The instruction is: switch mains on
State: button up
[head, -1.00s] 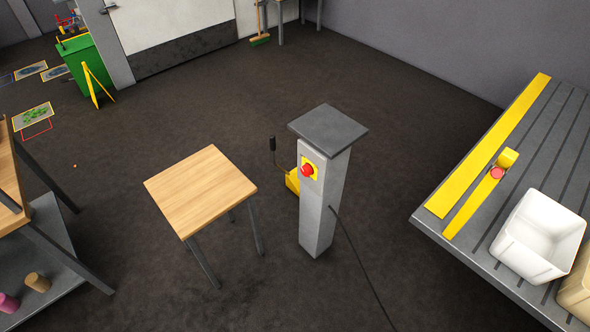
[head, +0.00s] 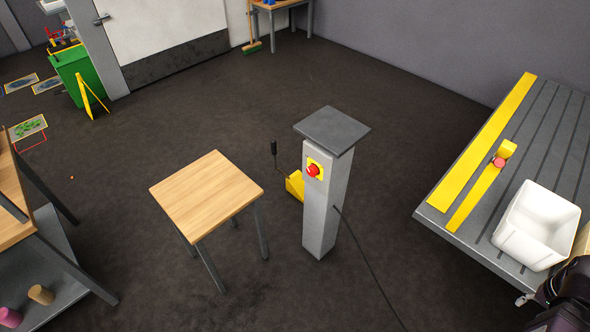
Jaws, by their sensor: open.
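A red round knob on a yellow plate (head: 314,169), which looks like the mains switch, is on the front of a grey post (head: 323,215). The post stands upright on the floor and has a dark flat top (head: 332,129). Whether the switch is on or off cannot be told. A dark cable runs from the post across the floor to the lower right. Part of my arm shows at the lower right corner; my gripper's fingers cannot be made out clearly there, and it is far from the post.
A wooden stool (head: 206,194) stands left of the post. A yellow object with a black handle (head: 294,186) is behind it. Shelving (head: 50,245) stands at left.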

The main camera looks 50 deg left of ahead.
aim_at(312, 171)
jog(key=z, duration=0.3)
jog(key=k, duration=0.1)
jog(key=u, duration=2.15)
jog(key=k, duration=0.95)
jog(key=z, duration=0.15)
jog(key=i, duration=0.75)
